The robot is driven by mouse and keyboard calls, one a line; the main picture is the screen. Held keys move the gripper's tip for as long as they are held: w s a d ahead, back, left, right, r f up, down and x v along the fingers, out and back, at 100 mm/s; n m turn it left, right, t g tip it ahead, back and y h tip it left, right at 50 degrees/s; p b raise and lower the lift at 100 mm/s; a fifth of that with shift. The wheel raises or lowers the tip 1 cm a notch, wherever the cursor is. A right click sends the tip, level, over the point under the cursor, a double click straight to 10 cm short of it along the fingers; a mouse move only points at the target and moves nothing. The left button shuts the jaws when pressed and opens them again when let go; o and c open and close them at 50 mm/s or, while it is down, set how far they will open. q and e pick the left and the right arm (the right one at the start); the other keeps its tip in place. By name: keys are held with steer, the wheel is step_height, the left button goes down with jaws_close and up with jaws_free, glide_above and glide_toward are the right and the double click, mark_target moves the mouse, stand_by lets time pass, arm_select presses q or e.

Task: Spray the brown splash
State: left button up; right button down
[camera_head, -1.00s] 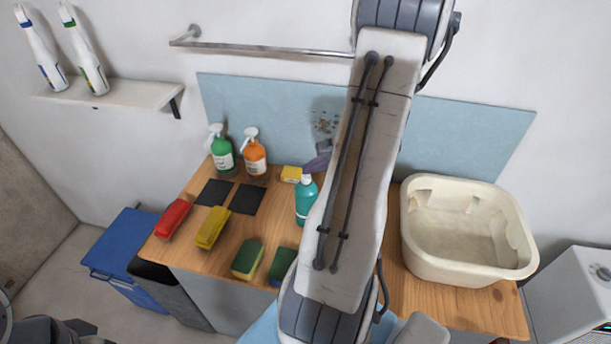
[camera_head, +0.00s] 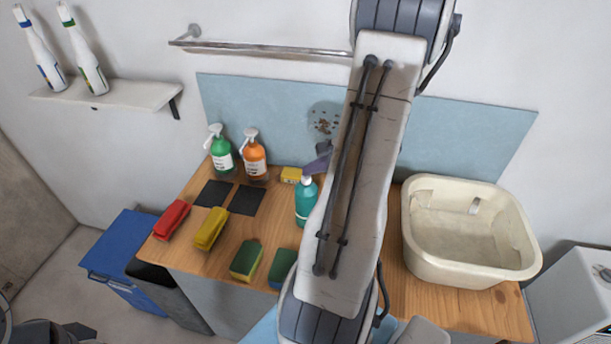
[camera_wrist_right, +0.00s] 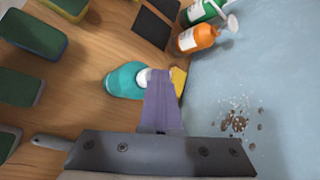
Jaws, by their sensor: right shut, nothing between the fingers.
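The brown splash (camera_head: 323,122) is a cluster of brown spots on the light blue wall panel. In the right wrist view the splash (camera_wrist_right: 235,122) has small white specks around it. A teal bottle (camera_head: 306,205) with a white top stands on the wooden counter, left of my right forearm. My right gripper (camera_head: 318,160) is shut and empty, just above the bottle's top and below the splash. In the right wrist view the purple fingers (camera_wrist_right: 160,103) overlap the teal bottle (camera_wrist_right: 124,80); I cannot tell whether they touch it. My left gripper cannot be made out.
On the counter (camera_head: 180,256) stand a green bottle (camera_head: 221,153), an orange bottle (camera_head: 254,158), a red brush (camera_head: 171,219), a yellow brush (camera_head: 210,228) and sponges (camera_head: 246,261). A cream basin (camera_head: 470,270) is at right. A rail (camera_head: 265,48) and a shelf (camera_head: 115,95) are on the wall.

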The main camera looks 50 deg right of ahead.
steer(key=shift+r, duration=0.2)
step_height(320, 180, up, 6)
steer(key=p, duration=0.4)
steer(key=shift+p, duration=0.35)
stand_by(0.7)
